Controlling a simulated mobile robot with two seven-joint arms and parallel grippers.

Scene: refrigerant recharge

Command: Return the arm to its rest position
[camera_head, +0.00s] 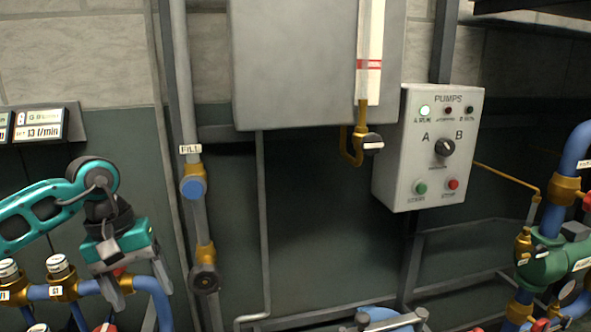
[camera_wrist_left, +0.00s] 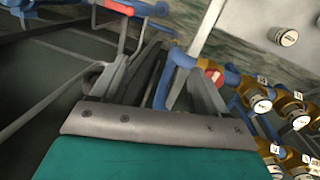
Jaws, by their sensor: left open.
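My left arm, teal and dark grey, comes in from the left in the head view. In the left wrist view the open gripper (camera_wrist_left: 166,85) shows from behind, with a blue pipe (camera_wrist_left: 172,72) and a red-capped fitting (camera_wrist_left: 214,76) beyond the fingers. My right gripper is not in view.
A vertical grey pipe with a blue knob (camera_head: 193,187) stands right of the gripper. The PUMPS box (camera_head: 430,150) hangs on the right with its A lamp green. A green valve body (camera_head: 556,262) is at far right. Gauges (camera_wrist_left: 262,106) crowd the wrist view's right side.

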